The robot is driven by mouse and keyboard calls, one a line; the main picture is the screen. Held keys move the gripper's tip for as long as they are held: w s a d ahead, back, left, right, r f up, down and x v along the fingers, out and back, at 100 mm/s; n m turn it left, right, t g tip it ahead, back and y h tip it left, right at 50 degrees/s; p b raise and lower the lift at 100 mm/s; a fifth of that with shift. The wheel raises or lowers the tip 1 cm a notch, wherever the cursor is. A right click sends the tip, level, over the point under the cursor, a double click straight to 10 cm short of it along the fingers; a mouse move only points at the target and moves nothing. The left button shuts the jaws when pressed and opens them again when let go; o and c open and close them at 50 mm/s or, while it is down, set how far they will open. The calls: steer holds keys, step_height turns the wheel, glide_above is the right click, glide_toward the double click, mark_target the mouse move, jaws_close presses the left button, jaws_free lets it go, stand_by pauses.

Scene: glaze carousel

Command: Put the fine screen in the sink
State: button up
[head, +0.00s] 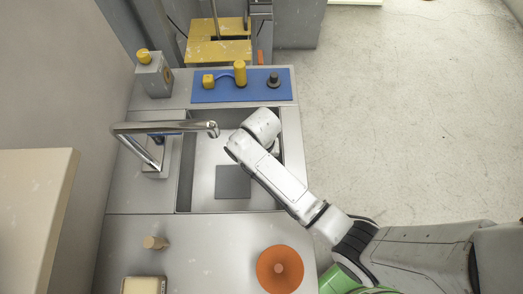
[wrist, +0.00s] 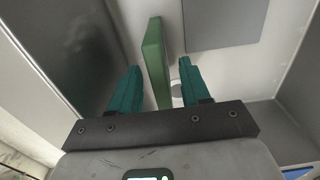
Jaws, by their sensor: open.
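The sink (head: 211,200) is a steel basin set in the counter, below the tap. My gripper (wrist: 158,88) points down over the sink, its two teal fingers spread open. In the head view my arm's end hides the fingers. A thin green bar (wrist: 155,60) stands between the fingers in the wrist view, with a gap on each side. It may be the fine screen's handle or edge, but I cannot tell. In the head view it is hidden. A dark grey square (head: 233,182) lies flat on the sink floor.
A chrome tap (head: 165,128) reaches over the sink from the left. Behind it are a blue mat (head: 215,96) with yellow and black pieces and a grey box (head: 153,78) with a yellow knob. An orange disc (head: 280,275) and a small cylinder (head: 155,242) stand on the front counter.

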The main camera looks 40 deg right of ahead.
steer(key=shift+r, duration=0.15)
step_height(320, 180, up, 12)
steer(key=s+d, duration=0.2)
steer(key=s+d+n, duration=0.1)
steer(key=s+d, duration=0.1)
steer(key=s+d+n, duration=0.1)
steer(key=s+d, duration=0.1)
steer(key=d, duration=0.1)
steer(key=shift+s+f+t+h, duration=0.15)
steer(key=shift+f+t+h, duration=0.15)
steer(key=shift+f+h, duration=0.1)
steer(key=s+n, duration=0.4)
steer(key=s, duration=0.7)
steer(key=shift+s+a+n+y, duration=0.15)
steer(key=shift+s+n+y, duration=0.1)
steer(key=shift+n+y, duration=0.05)
steer(key=shift+f, duration=0.2)
